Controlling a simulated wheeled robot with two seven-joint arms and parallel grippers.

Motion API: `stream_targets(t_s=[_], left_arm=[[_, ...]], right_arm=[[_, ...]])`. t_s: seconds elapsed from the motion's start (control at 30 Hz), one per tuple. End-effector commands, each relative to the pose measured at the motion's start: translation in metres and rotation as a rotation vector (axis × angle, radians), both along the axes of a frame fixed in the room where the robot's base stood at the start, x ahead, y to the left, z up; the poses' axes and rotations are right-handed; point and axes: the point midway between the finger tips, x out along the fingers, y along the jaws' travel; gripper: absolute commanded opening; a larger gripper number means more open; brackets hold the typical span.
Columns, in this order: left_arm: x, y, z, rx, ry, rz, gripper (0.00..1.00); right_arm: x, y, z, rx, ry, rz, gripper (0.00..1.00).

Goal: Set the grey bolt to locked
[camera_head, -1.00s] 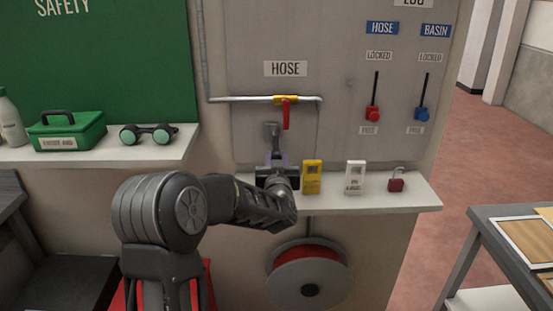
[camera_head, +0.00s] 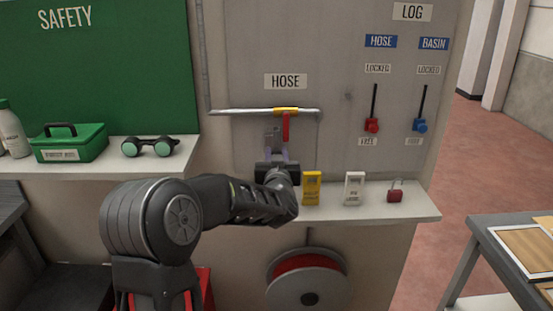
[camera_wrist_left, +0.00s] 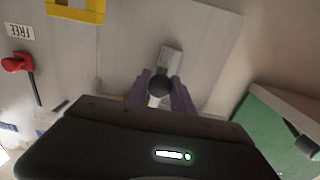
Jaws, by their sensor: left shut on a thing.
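The grey bolt (camera_head: 271,134) is on the grey panel, just under the pipe with the red-handled valve. It also shows in the left wrist view as a pale metal bar (camera_wrist_left: 172,58) with a round black knob (camera_wrist_left: 160,86). My left gripper (camera_head: 277,154) is at the bolt, just above the shelf. In the left wrist view its two purple fingers (camera_wrist_left: 162,88) are on either side of the knob, shut on it. The gripper hides the lower part of the bolt in the head view, and I see no locked marking beside it. My right gripper is out of view.
The red valve handle (camera_head: 286,127) hangs close beside the bolt. A yellow device (camera_head: 312,188), a white device (camera_head: 354,188) and a red padlock (camera_head: 395,195) stand on the shelf right of my gripper. Red (camera_head: 372,125) and blue (camera_head: 419,125) sliders are further right.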

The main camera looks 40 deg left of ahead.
Motion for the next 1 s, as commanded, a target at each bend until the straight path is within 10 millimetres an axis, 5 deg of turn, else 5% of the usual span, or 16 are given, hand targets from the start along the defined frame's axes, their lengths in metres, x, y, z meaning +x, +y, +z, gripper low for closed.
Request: stream_targets(t_s=[0.13,0.17,0.4,0.77,1.0], left_arm=[[0.001,0.001,0.007,0.007,-0.014,0.002,0.00],[0.001,0.001,0.007,0.007,-0.014,0.002,0.30],[0.000,0.001,0.005,0.005,-0.010,0.001,0.50],[-0.003,-0.002,0.003,0.003,-0.009,0.001,0.50],[-0.029,-0.022,0.003,0.003,-0.010,-0.001,0.50]], right_arm=[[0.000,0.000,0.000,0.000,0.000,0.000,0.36],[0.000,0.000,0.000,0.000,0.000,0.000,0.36],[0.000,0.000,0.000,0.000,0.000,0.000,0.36],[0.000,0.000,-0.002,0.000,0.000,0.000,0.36],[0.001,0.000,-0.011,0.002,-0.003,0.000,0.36]])
